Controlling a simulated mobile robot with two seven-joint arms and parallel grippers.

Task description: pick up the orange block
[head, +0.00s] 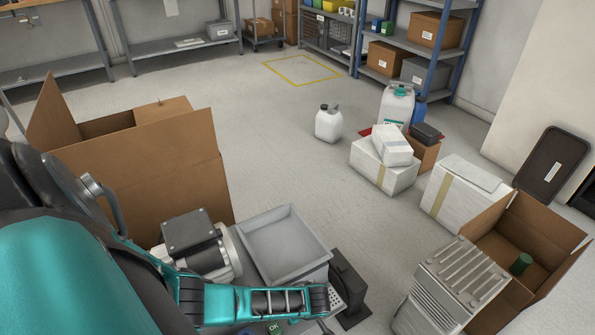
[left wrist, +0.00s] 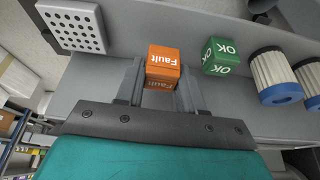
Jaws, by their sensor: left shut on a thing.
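The orange block (left wrist: 163,62), marked "Fault", sits between the two fingers of my left gripper (left wrist: 160,82) in the left wrist view. The gripper is shut on it, with a finger on each side. The block is over a grey surface (left wrist: 125,70); I cannot tell whether it still touches it. In the head view my left arm reaches in from the left to the bottom middle, and the orange block is not visible there. My right gripper is in neither view.
A green "OK" block (left wrist: 220,56) stands right of the orange one, beside white filters with blue bases (left wrist: 271,77). A perforated white plate (left wrist: 73,28) lies to the left. A grey tray (head: 285,247), a motor (head: 190,232) and an open cardboard box (head: 165,165) are near my arm.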

